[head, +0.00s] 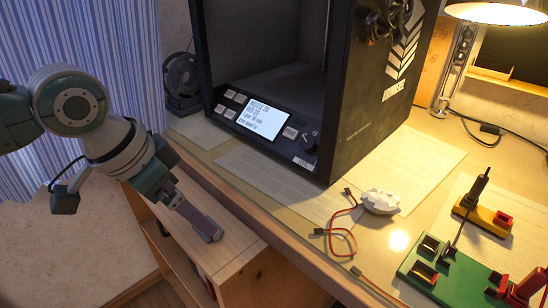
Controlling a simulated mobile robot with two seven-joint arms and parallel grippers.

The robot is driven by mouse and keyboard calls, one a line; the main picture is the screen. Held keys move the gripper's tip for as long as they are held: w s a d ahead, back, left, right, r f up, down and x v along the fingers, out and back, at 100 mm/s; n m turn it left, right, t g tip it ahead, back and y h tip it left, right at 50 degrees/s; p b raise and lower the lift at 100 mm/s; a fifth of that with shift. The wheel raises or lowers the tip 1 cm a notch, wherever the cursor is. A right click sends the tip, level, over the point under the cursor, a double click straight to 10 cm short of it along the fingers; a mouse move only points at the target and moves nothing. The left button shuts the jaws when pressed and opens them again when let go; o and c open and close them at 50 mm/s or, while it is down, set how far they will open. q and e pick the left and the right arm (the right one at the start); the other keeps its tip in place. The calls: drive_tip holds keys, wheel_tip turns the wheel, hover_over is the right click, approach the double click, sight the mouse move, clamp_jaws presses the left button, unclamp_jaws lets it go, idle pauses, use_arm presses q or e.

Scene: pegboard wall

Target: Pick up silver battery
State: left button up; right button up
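I cannot make out a silver battery in the head view. My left gripper (199,216) hangs at the left, pointing down and right, beside the front edge of the desk and above a lower wooden cabinet. Its grey-purple fingers show from the side, so I cannot tell whether they are apart or closed, and no held object is clear. My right gripper is not in view.
A black 3D printer (338,95) with a lit screen stands on the desk. To its right are a white lumpy part (380,201), red wires (340,235), a yellow block (483,217), a green block (432,283) and a lamp (497,10). The lower wooden cabinet (240,262) has open shelves.

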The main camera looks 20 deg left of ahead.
sight(202, 232)
use_arm(q)
drive_tip(key=b+x, duration=0.2)
drive_tip(key=x, duration=0.2)
drive_tip(key=shift+a+f, duration=0.1)
drive_tip(key=shift+f, duration=0.3)
drive_tip(key=shift+w, duration=0.1)
drive_tip(key=shift+c, duration=0.2)
drive_tip(key=c, duration=1.1)
drive_tip(key=shift+c, duration=0.2)
drive_tip(key=shift+r, duration=0.2)
